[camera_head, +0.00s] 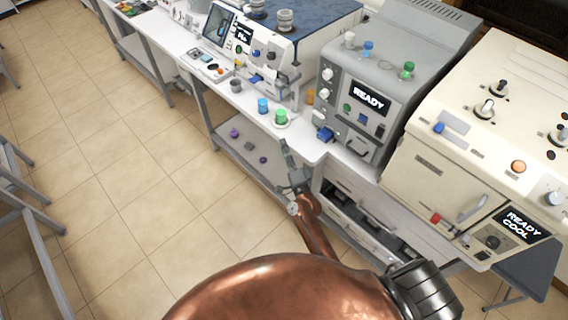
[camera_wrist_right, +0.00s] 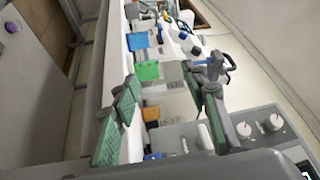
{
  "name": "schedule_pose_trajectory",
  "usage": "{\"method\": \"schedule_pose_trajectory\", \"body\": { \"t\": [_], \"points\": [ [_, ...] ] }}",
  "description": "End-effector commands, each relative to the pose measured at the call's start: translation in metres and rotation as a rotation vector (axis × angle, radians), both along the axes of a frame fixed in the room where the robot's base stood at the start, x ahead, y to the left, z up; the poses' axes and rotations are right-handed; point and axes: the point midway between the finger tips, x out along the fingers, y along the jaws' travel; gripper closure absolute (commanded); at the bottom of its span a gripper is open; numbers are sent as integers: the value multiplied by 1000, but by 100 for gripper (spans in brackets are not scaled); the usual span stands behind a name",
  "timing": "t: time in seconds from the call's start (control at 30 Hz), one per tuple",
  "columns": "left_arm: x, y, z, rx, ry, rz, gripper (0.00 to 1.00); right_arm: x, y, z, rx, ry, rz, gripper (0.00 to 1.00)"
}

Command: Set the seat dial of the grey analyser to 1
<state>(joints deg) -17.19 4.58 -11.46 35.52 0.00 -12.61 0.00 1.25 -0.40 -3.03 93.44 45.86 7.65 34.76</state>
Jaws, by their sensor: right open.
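The grey analyser (camera_head: 400,68) stands on the white bench in the head view, with a lit READY display (camera_head: 369,98). Two pale knobs, an upper one (camera_head: 327,74) and a lower one (camera_head: 325,94), sit left of the display. The dial labels and settings are too small to read, so I cannot tell which is the seat dial. In the right wrist view, part of the analyser's grey front (camera_wrist_right: 262,115) shows at lower right with pale knobs (camera_wrist_right: 243,130). My right gripper (camera_head: 287,160) is open and empty in front of the bench edge, left of the analyser and apart from it; its fingers frame the right wrist view (camera_wrist_right: 168,110).
A cream machine (camera_head: 445,165) stands close on the right, another analyser (camera_head: 262,50) on the left. The floor (camera_head: 130,180) in front is clear.

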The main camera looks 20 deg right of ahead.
Motion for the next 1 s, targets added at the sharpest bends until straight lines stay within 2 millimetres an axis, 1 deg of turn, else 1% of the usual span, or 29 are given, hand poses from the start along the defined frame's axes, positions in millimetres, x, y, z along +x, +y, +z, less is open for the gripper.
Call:
{"method": "schedule_pose_trajectory", "body": {
  "t": [0.03,0.2,0.4,0.57,1.0],
  "points": [
    [0,0,-1,0,0,0,100,-4,2,-10,-29,25,11,59],
    [0,0,-2,0,0,0,100,-14,7,-36,-122,93,48,59],
    [0,0,-2,0,0,0,100,-22,11,-54,-187,141,75,59],
    [0,0,-2,0,0,0,100,-24,12,-59,-205,154,82,59],
    [0,0,-2,0,0,0,100,-24,12,-59,-204,154,82,59]
  ]
}}
